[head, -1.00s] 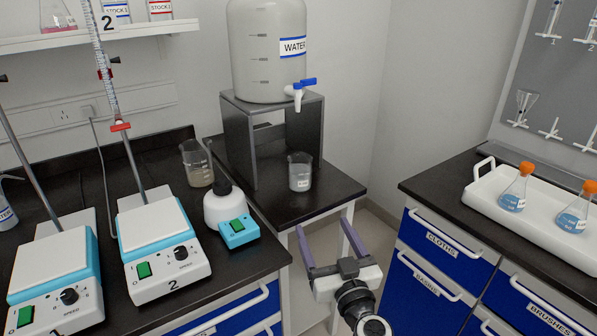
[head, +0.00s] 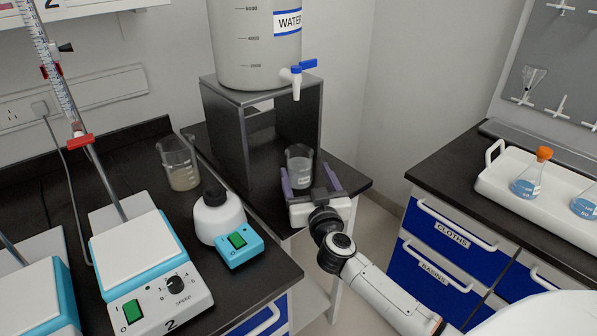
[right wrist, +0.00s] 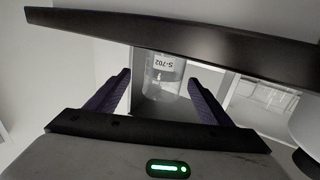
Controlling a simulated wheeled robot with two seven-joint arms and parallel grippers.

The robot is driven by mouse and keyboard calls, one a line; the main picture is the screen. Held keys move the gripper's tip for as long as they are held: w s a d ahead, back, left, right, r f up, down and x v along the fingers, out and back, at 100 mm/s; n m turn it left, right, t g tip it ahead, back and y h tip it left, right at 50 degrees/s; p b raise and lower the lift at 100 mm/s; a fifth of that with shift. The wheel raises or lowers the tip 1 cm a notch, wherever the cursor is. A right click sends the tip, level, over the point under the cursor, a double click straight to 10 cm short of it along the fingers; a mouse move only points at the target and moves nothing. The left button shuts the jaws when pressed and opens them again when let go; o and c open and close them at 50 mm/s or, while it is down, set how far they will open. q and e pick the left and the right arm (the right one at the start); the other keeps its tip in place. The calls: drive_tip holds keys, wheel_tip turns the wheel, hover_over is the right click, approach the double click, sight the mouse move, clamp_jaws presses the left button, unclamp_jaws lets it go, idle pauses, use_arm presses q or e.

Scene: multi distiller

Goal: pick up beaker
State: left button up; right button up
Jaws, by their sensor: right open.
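A clear glass beaker (head: 299,160) stands upright on the dark stand-table, in front of the metal stand under the water tank. In the right wrist view the beaker (right wrist: 162,84) shows a white label, ahead of and between my finger tips. My right gripper (head: 308,170) is open, with its two purple fingers pointing toward the beaker, one on each side of its lower part. I cannot tell whether a finger touches the glass. It also shows in the right wrist view (right wrist: 160,75). A second beaker (head: 181,176) with some liquid stands on the left bench. My left gripper is not in view.
The water tank (head: 257,45) with a blue-handled tap (head: 298,74) sits on the metal stand (head: 228,125) above and behind the beaker. A white tray (head: 520,195) with flasks is at right.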

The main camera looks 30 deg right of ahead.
sight(302, 173)
drive_tip(key=x, duration=0.1)
drive_tip(key=b+x, duration=0.1)
drive_tip(key=x, duration=0.2)
drive_tip(key=shift+w+a+f, duration=0.15)
drive_tip(key=shift+w+a, duration=0.05)
drive_tip(key=shift+w, duration=0.25)
drive_tip(key=shift+w+d, duration=0.1)
drive_tip(key=shift+w, duration=0.1)
drive_tip(key=c, duration=1.5)
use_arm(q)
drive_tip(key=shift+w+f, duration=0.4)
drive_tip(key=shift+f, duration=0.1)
use_arm(e)
drive_tip(key=shift+r, duration=0.3)
